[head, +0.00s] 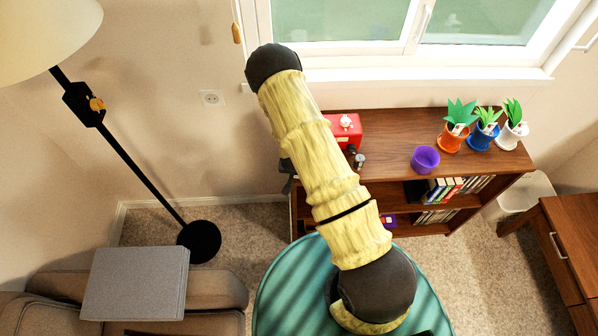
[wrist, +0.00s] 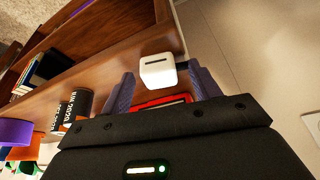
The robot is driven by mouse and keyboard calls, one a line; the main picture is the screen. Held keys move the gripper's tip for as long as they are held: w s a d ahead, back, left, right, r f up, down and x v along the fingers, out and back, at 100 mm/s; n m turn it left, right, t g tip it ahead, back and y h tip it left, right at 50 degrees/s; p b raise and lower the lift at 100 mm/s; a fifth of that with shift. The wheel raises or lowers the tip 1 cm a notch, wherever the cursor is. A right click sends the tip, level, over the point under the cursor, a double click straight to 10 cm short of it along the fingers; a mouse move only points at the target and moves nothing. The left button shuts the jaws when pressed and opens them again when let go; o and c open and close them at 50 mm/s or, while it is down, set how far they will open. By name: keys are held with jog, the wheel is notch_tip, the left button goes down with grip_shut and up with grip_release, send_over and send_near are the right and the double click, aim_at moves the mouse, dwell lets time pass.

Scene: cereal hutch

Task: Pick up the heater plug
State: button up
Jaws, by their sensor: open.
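A small white block with a dark slot, which looks like the heater plug (wrist: 158,71), lies on the wooden hutch top (wrist: 108,72) near its end in the wrist view. My gripper (wrist: 162,84) is open, with its two dark fingers spread to the left and right of the block. A gap shows on each side, and I see no grip on it. In the head view my arm hides the block, and only a dark bit of my gripper (head: 287,172) shows at the hutch's left end.
A red box (head: 345,130) stands on the hutch, close to my fingers in the wrist view (wrist: 150,103). Small dark cylinders (wrist: 77,104), a purple pot (head: 425,159) and potted plants (head: 458,128) stand farther along. A wall socket (head: 211,98) is left of the hutch.

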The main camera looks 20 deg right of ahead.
jog(key=c, duration=1)
jog(key=shift+r, duration=0.1)
notch_tip(320, 180, up, 10)
jog(key=b, duration=0.2)
jog(key=shift+b, duration=0.35)
